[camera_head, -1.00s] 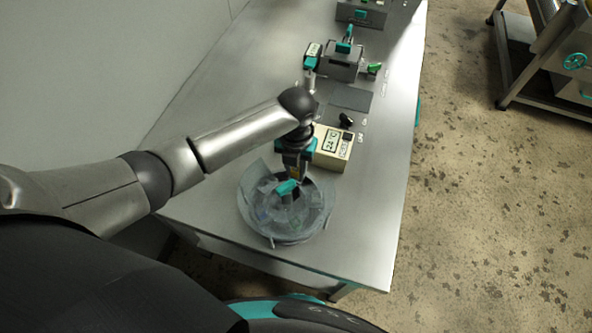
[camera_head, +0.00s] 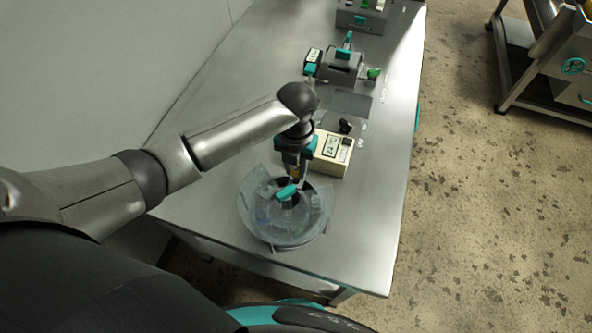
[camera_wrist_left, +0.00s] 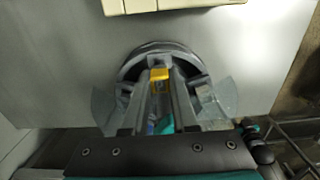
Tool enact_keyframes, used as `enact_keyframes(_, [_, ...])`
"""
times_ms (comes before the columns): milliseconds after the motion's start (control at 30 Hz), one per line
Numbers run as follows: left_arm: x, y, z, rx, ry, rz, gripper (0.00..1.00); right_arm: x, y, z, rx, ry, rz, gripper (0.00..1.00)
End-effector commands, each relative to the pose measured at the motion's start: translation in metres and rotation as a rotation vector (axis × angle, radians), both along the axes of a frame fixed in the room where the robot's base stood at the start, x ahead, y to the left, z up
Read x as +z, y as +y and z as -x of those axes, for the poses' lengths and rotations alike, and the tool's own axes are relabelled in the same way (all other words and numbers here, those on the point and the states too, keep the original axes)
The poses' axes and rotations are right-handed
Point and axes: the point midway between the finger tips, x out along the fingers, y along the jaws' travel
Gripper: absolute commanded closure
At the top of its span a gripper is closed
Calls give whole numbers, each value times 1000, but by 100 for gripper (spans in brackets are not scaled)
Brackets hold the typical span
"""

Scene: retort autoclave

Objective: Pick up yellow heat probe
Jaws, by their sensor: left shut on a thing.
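The yellow heat probe (camera_wrist_left: 160,74) shows as a small yellow block between the fingers in the left wrist view. A bit of yellow also shows at the fingers in the head view (camera_head: 296,171). My left gripper (camera_head: 297,182) points down over the back part of a round grey, partly see-through bowl-like container (camera_head: 251,222). In the left wrist view the left gripper (camera_wrist_left: 160,82) is shut on the yellow probe. The probe's lower part is hidden. I cannot tell whether it still touches the container. My right gripper is not in view.
A beige box with a display (camera_head: 333,155) stands just behind the container. A grey device with teal and green parts (camera_head: 342,66) is farther back on the metal table (camera_head: 378,190). The table's right side is clear. A wheeled rack (camera_head: 540,62) stands at upper right.

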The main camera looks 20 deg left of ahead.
Motion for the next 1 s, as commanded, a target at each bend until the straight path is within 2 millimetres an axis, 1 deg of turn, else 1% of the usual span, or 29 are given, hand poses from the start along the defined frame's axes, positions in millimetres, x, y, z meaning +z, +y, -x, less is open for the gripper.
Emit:
enact_keyframes(33, [14, 0, -2, -1, -5, 0, 100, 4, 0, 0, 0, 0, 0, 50])
enact_keyframes(167, [49, 0, -2, -1, -7, 0, 100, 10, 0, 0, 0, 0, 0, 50])
enact_keyframes(300, [92, 0, -2, -2, -8, 0, 100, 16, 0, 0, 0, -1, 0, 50])
enact_keyframes(400, [118, 0, -1, -2, -6, 1, 100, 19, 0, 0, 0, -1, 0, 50])
enact_keyframes(500, [140, 0, -1, -1, -5, 0, 100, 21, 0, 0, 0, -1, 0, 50])
enact_keyframes(600, [156, 0, -1, 0, -3, 0, 100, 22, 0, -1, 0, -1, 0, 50])
enact_keyframes(700, [166, 0, -1, 0, -1, 0, 100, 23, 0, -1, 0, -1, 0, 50])
enact_keyframes(833, [174, 0, 0, 1, 1, -1, 100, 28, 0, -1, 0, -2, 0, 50])
enact_keyframes(1000, [175, 0, 0, 1, 0, 1, 100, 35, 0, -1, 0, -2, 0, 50])
